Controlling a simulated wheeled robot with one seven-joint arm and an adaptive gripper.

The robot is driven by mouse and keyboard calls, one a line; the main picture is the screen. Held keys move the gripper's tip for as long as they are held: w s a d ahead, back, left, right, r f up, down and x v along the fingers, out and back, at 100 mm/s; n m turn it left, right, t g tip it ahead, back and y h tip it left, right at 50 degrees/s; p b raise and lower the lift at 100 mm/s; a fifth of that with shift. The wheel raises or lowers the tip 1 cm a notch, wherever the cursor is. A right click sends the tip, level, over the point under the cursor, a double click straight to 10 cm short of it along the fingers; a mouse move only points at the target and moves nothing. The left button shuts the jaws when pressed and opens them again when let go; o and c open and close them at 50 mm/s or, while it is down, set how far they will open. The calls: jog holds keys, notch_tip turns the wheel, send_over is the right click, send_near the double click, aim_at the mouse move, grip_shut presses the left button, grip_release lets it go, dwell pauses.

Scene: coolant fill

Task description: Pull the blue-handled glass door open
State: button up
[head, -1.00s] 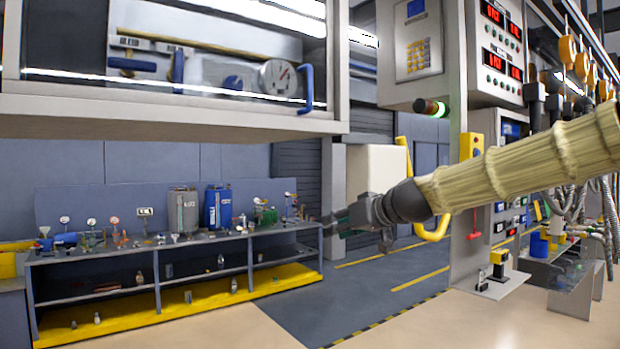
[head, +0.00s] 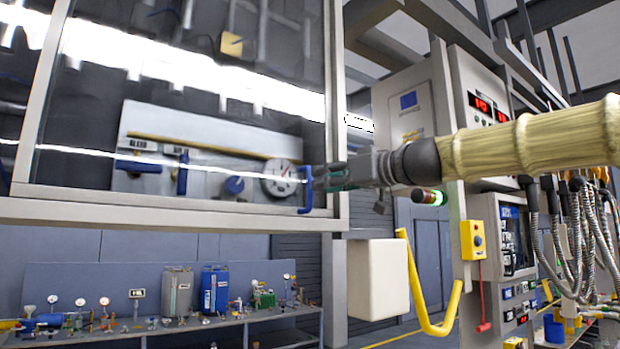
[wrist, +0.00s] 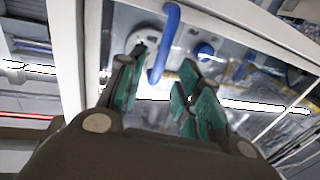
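The glass door (head: 215,80) is a framed pane on a cabinet at the upper left of the head view. It looks shut. Its blue handle (head: 305,190) is a small upright bar at the pane's lower right corner. My gripper (head: 318,180) is right beside the handle, coming from the right. In the wrist view the blue handle (wrist: 165,45) runs between the two green-padded fingers (wrist: 160,98), nearer the left one. The fingers are apart, with a gap around the handle. I cannot tell whether a finger touches it.
Behind the glass are a round gauge (head: 281,180) and blue valve handles (head: 180,172). A workbench (head: 240,322) with bottles stands below at the left. A white box (head: 377,280) and a yellow curved rail (head: 430,315) are below my arm; control panels stand at the right.

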aim_at(310, 203)
jog(key=p+x, duration=0.2)
jog(key=x, duration=0.3)
jog(key=shift+w+a, duration=0.25)
jog(key=shift+w, duration=0.05)
jog(key=shift+c, duration=0.2)
grip_shut()
